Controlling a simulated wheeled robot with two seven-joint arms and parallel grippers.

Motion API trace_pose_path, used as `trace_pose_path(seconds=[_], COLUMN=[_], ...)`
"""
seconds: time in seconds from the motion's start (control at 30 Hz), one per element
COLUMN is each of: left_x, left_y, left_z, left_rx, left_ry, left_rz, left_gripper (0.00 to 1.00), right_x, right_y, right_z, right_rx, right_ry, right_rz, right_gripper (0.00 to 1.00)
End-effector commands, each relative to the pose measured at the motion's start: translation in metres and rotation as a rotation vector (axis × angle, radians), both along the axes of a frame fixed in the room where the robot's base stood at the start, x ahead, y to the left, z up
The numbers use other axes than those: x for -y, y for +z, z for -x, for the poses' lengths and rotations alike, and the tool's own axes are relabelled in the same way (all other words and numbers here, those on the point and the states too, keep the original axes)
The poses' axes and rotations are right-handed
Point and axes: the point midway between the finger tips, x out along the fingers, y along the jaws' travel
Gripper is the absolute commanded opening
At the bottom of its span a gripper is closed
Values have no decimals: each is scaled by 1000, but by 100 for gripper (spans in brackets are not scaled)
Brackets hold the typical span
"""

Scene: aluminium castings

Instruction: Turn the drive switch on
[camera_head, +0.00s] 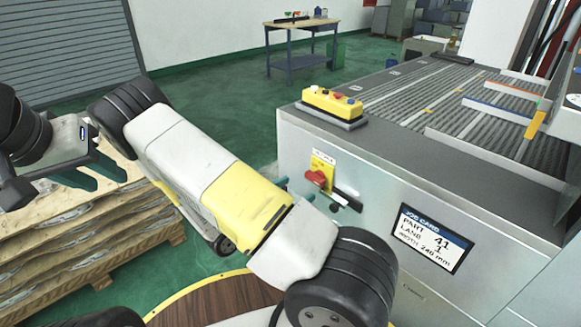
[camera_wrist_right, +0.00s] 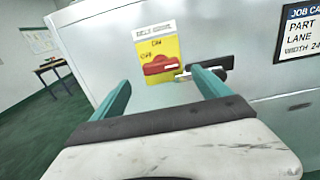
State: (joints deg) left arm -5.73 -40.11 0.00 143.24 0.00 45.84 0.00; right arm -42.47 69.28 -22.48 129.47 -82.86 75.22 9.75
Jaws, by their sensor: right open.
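The drive switch is a red rotary knob (camera_head: 316,178) on a yellow plate (camera_head: 322,163), on the side of the grey machine. In the right wrist view the knob (camera_wrist_right: 160,66) lies roughly horizontal, with ON printed above it and OFF at its upper left. My right gripper (camera_head: 297,190) is open in front of the panel. In the wrist view its teal fingers (camera_wrist_right: 160,82) stand to either side of and below the knob, apparently not touching it. My left gripper (camera_head: 98,178) is open and empty, above the stacked boards at the left.
A black handle (camera_head: 347,195) sits just right of the switch, close to a right fingertip. A job card (camera_head: 432,238) is further right. A yellow button box (camera_head: 334,103) stands on the machine top (camera_head: 420,140).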

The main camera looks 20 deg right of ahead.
Motion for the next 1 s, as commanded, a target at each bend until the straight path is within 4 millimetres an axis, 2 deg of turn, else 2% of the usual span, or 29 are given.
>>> trace_pose_path(seconds=[0.2, 0.4, 0.77, 0.8, 0.87, 1.0], left_x=[0, 0, 0, 0, 0, 0], left_y=[0, 0, 0, 0, 0, 0], left_z=[0, 0, 0, 0, 0, 0], left_rx=[0, 0, 0, 0, 0, 0], left_ry=[0, 0, 0, 0, 0, 0], left_rz=[0, 0, 0, 0, 0, 0], left_gripper=[36, 36, 36, 36, 36, 36], right_x=[34, 57, 65, 65, 65, 65], right_y=[0, 0, 0, 0, 0, 0], right_z=[-12, -22, -25, -26, -26, -26], right_rx=[1, 0, 0, 0, 0, 0], right_ry=[-8, -6, -5, -5, -5, -5], right_rz=[0, -1, -2, -2, -2, -2], right_gripper=[87, 87, 87, 85, 74, 46])
